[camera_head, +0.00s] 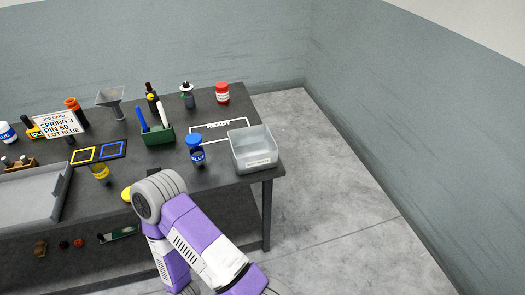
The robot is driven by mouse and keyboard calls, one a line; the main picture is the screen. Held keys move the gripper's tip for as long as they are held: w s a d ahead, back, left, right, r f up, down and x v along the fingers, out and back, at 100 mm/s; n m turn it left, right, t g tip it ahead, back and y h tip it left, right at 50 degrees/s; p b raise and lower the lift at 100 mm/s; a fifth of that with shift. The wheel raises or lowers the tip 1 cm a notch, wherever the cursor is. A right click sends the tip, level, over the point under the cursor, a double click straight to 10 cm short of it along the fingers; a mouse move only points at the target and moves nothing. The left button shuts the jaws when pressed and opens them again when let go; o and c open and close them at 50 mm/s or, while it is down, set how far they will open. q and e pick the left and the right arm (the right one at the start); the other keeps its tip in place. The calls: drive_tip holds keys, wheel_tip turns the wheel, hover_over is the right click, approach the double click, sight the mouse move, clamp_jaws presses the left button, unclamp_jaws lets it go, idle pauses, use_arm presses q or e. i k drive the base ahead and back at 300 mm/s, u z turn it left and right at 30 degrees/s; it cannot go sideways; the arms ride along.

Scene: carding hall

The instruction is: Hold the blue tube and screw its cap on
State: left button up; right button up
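The blue tube (197,156) stands upright on the dark table, just left of the clear bin. It has a dark blue body with a pale label. A lighter blue cap (193,140) sits at its top; I cannot tell whether it is screwed tight. One of my purple and white arms reaches in from the bottom, its bent joint in front of the table's front edge. Neither of my grippers shows in this view.
A clear bin (254,150) stands at the table's right end, by a white READY outline (218,126). Floor at right is clear.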

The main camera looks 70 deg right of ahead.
sight(197, 153)
drive_tip(key=z, duration=1.75)
